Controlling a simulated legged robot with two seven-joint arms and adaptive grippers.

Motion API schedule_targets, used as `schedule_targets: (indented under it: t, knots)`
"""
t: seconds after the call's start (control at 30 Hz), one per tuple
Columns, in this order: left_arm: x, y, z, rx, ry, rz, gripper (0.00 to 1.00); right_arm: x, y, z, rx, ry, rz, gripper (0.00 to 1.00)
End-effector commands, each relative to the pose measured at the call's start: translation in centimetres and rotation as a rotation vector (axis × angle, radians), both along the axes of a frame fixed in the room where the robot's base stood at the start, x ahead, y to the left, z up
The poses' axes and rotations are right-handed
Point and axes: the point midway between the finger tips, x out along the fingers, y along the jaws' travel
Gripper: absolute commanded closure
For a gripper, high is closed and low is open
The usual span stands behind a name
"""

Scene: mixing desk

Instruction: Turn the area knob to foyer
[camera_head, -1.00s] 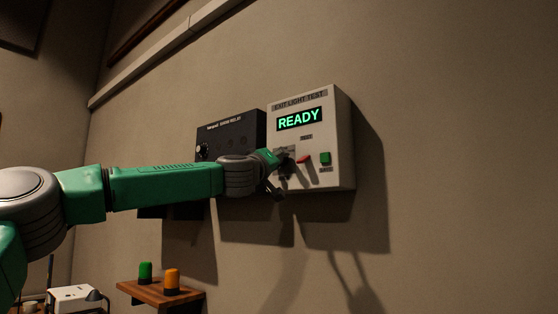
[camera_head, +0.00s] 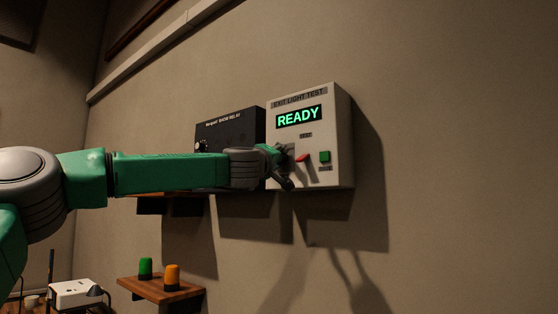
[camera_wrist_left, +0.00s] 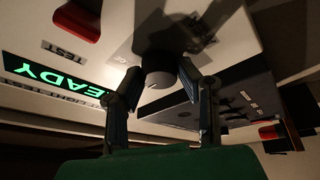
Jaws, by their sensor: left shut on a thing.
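The white exit light test box (camera_head: 335,115) hangs on the wall, and its green display (camera_head: 298,116) reads READY. My left gripper (camera_head: 285,168) is at the lower left of the box's front and covers the knob there. In the left wrist view a dark round knob (camera_wrist_left: 159,72) sits between the two fingers of my left gripper (camera_wrist_left: 160,88), which is shut on it. The knob's label and pointer mark are too hidden or dark to read. My right gripper is not in view.
A red lever (camera_head: 303,157) and a green button (camera_head: 324,157) are just right of the gripper. A black relay box (camera_head: 240,125) adjoins on the left. Below, a wooden shelf (camera_head: 150,290) holds a green lamp (camera_head: 145,267) and an orange lamp (camera_head: 172,274). The wall at right is bare.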

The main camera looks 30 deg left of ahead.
Motion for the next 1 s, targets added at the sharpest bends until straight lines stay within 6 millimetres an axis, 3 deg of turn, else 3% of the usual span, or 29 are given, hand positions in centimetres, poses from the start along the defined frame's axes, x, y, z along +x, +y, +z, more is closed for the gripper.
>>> schedule_targets:
  t: [0.03, 0.07, 0.1, 0.13, 0.57, 1.0]
  knots:
    - [0.0, 0.2, -0.1, -0.002, 0.002, 0.004, 0.99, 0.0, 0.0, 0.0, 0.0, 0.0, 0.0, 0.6]
    - [0.0, 0.2, -0.1, -0.002, 0.002, 0.004, 0.66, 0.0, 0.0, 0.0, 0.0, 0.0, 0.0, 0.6]
    - [0.0, 0.2, -0.1, -0.001, 0.001, 0.004, 0.52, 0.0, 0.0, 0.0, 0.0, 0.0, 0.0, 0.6]
    - [0.0, 0.2, -0.1, -0.001, 0.001, 0.004, 0.5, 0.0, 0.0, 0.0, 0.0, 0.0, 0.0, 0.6]
    - [-0.8, -0.2, -0.1, 0.0, 0.0, -0.001, 0.5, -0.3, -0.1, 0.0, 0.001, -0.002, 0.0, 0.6]
    - [-8.2, -1.5, -2.3, -0.002, 0.0, -0.001, 0.5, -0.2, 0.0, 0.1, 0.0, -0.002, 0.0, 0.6]
